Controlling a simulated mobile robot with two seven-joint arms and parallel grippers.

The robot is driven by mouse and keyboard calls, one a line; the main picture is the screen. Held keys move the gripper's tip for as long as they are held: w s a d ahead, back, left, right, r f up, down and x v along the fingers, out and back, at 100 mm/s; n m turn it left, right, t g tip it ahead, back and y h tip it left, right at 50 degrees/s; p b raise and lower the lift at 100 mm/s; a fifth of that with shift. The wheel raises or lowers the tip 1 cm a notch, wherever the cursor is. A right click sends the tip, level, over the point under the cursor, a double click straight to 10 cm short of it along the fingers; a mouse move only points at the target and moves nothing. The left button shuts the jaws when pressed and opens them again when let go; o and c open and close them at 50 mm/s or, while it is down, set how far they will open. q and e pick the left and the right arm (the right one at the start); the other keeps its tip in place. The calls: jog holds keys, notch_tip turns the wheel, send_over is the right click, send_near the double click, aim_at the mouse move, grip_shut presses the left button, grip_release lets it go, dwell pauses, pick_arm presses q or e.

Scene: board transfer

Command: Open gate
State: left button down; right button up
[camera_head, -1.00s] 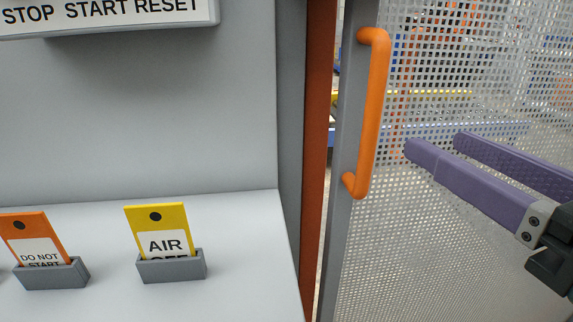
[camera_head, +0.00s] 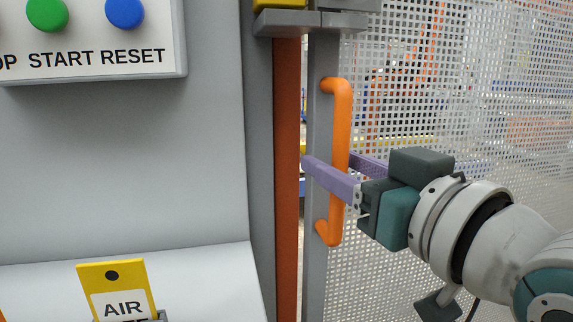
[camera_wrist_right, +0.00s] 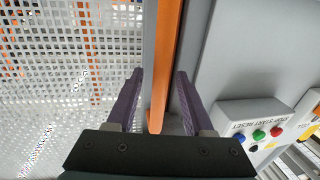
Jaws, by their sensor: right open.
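The gate is a mesh panel (camera_head: 470,110) with a grey edge post (camera_head: 318,120). It stands upright beside an orange-red post (camera_head: 287,200). An orange vertical handle (camera_head: 341,115) is fixed on the gate's edge. My right gripper (camera_head: 330,160) is open, with its purple fingers at mid-height of the handle. One finger crosses in front of the handle and the other shows behind it. In the right wrist view, the handle (camera_wrist_right: 162,105) runs between the two open fingers (camera_wrist_right: 159,72), with a gap on each side. My left gripper is not in view.
A grey cabinet (camera_head: 130,180) stands left of the gate, with a START and RESET button panel (camera_head: 100,80). A yellow AIR tag (camera_head: 112,274) stands on its sloped ledge. A grey and yellow block (camera_head: 310,20) sits at the top of the gate edge.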

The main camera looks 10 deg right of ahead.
jog(key=shift+c, duration=0.2)
grip_shut()
dwell(1.3)
